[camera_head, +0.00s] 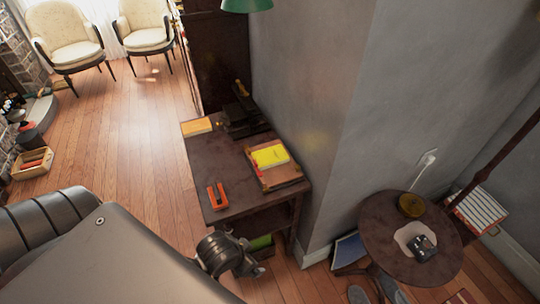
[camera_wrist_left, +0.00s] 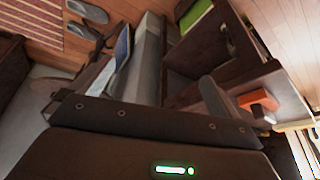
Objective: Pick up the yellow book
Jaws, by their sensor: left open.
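The yellow book (camera_head: 270,156) lies flat on a brown wooden tray (camera_head: 289,174) at the right side of the dark desk (camera_head: 225,160), against the wall. I cannot make the book out in the left wrist view. My left gripper (camera_head: 252,258) is below and in front of the desk's near edge in the head view, well apart from the book. In the left wrist view the gripper (camera_wrist_left: 157,88) has its two fingers spread with nothing between them. My right gripper is not in view.
An orange object (camera_head: 217,196) sits near the desk's front left corner, also visible in the left wrist view (camera_wrist_left: 258,101). A tan box (camera_head: 197,126) and a dark device (camera_head: 243,113) stand behind. A round table (camera_head: 385,240) is at right. Open floor lies left.

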